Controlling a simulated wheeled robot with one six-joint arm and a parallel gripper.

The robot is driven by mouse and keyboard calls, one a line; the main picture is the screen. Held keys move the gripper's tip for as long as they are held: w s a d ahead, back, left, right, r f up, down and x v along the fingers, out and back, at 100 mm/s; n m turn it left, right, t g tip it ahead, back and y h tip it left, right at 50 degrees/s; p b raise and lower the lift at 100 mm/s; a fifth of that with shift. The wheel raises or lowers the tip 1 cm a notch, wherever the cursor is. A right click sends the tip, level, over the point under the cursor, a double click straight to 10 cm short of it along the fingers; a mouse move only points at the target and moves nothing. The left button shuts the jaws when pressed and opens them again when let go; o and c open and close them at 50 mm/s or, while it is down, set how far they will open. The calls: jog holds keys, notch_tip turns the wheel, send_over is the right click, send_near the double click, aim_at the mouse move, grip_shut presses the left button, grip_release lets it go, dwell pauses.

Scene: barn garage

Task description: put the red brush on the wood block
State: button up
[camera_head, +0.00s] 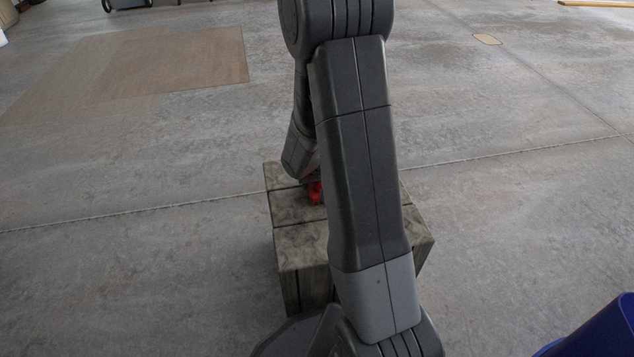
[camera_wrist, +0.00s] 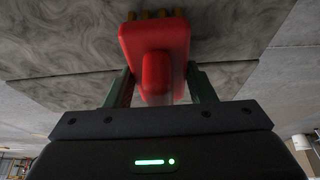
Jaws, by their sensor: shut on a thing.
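The red brush (camera_wrist: 155,45) is between the two fingers of my gripper (camera_wrist: 160,85) in the wrist view, and the gripper is shut on it. Its short yellowish bristles (camera_wrist: 155,14) point toward the grey wood surface. In the head view only a small red part of the brush (camera_head: 315,192) shows beside my arm, over the top of the wood block (camera_head: 295,238). The block is a weathered grey-brown cube on the floor. I cannot tell whether the bristles touch its top. My arm hides the block's middle and most of the gripper in the head view.
The concrete floor around the block is clear. A flat brown mat (camera_head: 175,65) lies at the back left. A dark blue object (camera_head: 605,330) stands at the lower right corner. A yellow strip (camera_head: 595,3) lies far back at the right.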

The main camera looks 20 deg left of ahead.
jog(key=shift+f, duration=0.2)
jog(key=o, duration=1.1)
jog(key=shift+r, duration=0.1)
jog(key=shift+c, duration=0.2)
jog(key=p+v, duration=0.5)
jog(key=v, duration=0.7)
jog(key=shift+r, duration=0.1)
